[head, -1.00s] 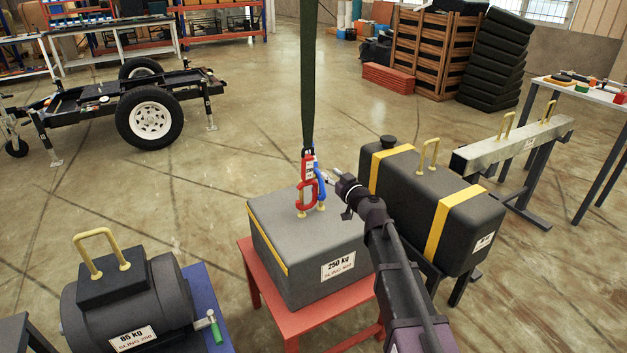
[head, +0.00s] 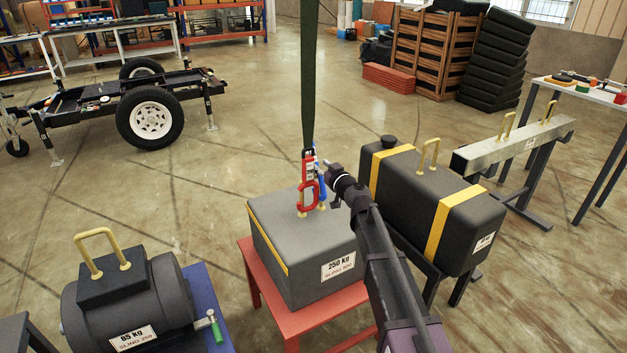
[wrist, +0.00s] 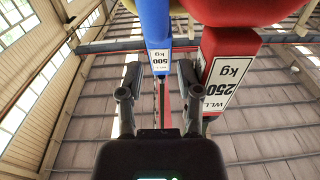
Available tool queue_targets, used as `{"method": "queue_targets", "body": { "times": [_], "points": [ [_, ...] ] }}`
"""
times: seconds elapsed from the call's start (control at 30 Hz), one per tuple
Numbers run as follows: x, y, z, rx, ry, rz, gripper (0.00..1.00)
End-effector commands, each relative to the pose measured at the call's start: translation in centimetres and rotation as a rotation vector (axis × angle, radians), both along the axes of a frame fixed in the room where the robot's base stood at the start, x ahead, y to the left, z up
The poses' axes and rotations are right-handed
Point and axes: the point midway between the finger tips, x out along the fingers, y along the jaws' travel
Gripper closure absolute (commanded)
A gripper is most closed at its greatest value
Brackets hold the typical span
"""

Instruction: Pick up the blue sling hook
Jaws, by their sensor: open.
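The blue sling hook (head: 322,187) hangs beside the red hook (head: 307,184) under a dark green sling (head: 309,80), just above the 250 kg block. In the wrist view the blue hook (wrist: 157,38) shows a "500 kg" label, and the red hook (wrist: 228,80) shows a "250 kg" label to its right. My gripper (wrist: 159,85) is open, with one finger on each side of the blue hook's lower part in the picture. The right finger is close to the red hook. I cannot tell whether either finger touches. In the head view the fingertips are partly hidden.
The grey 250 kg block (head: 300,240) stands on a red table (head: 330,318) below the hooks. A black tank with yellow bands (head: 415,200) is close to the right of my arm. An 85 kg cylinder (head: 140,300) is at front left. Open floor lies behind.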

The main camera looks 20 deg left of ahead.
Motion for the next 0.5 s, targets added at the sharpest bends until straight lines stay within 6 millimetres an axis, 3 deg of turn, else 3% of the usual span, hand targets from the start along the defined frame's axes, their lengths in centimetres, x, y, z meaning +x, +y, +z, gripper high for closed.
{"method": "queue_targets", "body": {
  "times": [0.3,0.5],
  "points": [
    [2.5,2.9,-0.1,0.000,0.000,0.001,0.54],
    [2.9,3.4,-0.1,0.000,0.000,0.000,0.54]
  ]
}}
